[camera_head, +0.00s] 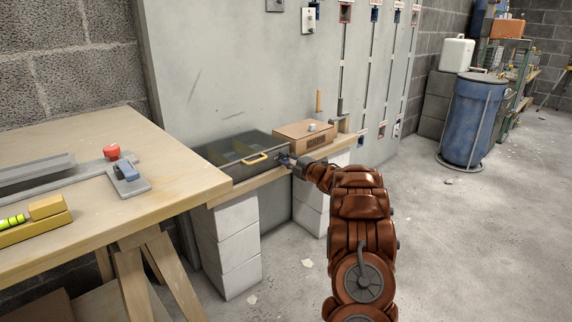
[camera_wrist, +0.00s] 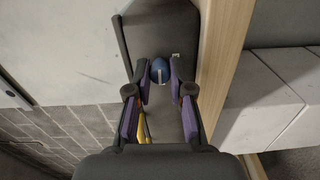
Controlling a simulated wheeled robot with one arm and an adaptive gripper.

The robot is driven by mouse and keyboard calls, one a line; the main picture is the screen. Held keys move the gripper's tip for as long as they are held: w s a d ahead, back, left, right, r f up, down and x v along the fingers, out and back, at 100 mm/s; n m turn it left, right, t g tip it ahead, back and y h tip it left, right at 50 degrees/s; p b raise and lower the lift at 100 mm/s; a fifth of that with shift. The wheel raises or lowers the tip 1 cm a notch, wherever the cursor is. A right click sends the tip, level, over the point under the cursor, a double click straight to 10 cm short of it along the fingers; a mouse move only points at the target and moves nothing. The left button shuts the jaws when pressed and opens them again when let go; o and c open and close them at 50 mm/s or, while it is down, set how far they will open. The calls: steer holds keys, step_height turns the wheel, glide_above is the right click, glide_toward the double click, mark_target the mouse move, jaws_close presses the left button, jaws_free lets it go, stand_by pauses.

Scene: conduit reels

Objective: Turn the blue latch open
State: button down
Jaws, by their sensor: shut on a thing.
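The blue latch (camera_wrist: 160,69) shows in the wrist view as a rounded blue knob with a pale bar, on the front of a dark grey case. My gripper (camera_wrist: 159,78) has its purple-padded fingers on either side of the latch, shut on it. In the head view my gripper (camera_head: 288,161) is at the right end of the case's front wall, and the latch is too small and covered to make out. The open-topped case (camera_head: 242,174) has inner dividers and a yellow handle (camera_head: 256,160), which also shows in the wrist view (camera_wrist: 142,126).
The case stands on a wooden plank (camera_head: 218,199) over pale blocks (camera_head: 229,240). A cardboard-brown box (camera_head: 291,139) sits right of it. A wooden workbench (camera_head: 150,196) with tools is at the left. A blue barrel (camera_head: 470,122) stands far right, with open floor before it.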

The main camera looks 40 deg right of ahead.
steer(key=shift+a+n, duration=0.1)
steer(key=shift+n, duration=0.3)
steer(key=c, duration=1)
jaws_free()
steer(key=shift+c, duration=0.2)
steer(key=s, duration=1.2)
